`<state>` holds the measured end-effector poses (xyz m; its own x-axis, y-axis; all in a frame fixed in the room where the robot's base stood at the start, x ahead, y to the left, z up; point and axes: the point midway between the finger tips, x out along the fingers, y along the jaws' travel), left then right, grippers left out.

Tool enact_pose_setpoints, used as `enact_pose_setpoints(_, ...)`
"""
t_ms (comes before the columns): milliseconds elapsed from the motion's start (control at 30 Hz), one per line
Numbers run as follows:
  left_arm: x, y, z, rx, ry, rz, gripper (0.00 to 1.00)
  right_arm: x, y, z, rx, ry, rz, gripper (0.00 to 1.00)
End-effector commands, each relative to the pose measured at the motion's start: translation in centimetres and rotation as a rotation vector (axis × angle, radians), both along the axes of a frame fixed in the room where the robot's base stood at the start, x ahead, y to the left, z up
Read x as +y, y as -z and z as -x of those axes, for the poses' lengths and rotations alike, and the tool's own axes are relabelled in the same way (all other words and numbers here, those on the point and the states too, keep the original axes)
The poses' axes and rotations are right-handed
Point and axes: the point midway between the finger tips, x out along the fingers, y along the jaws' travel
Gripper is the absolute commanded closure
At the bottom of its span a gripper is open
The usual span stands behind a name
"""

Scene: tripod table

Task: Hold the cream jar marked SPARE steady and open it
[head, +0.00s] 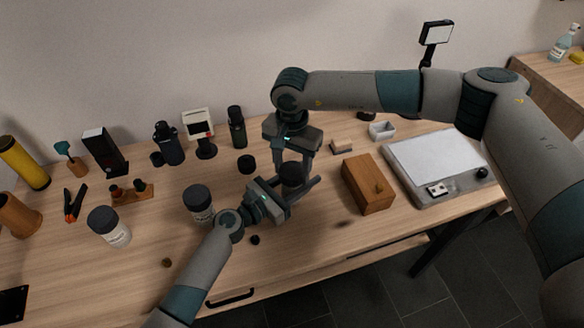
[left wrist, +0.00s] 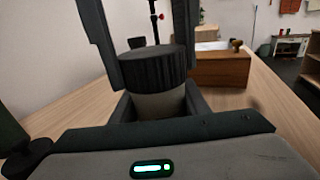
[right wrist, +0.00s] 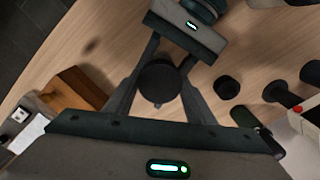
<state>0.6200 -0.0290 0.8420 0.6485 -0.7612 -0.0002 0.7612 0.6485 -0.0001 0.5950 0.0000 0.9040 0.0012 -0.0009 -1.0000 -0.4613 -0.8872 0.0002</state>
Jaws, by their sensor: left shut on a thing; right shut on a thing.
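A jar with a ribbed dark lid (left wrist: 155,68) and a cream body (left wrist: 160,106) stands upright between my grippers. My left gripper (head: 297,191) is shut around the body from the side. My right gripper (head: 292,170) comes down from above, its fingers on either side of the lid, shut on it. The lid also shows from above in the right wrist view (right wrist: 160,82). The lid sits on the body with no clear gap. No marking shows on the held jar; its lower part is hidden by my left gripper.
Two other dark-lidded pale jars, one near (head: 199,208) and one farther left (head: 116,236), stand on the table, their labels too small to read. A wooden box (head: 366,186) is right of my grippers, beside a grey tray (head: 450,190). A dark round piece (head: 247,163) lies behind.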

Motion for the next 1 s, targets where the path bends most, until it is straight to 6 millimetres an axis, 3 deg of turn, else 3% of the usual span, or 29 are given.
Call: enact_pose_setpoints(1000, 0.0, 0.0, 0.0, 0.0, 0.0, 0.0, 1.0, 0.0, -2.2, 0.0, 0.0, 0.001, 0.0, 0.78)
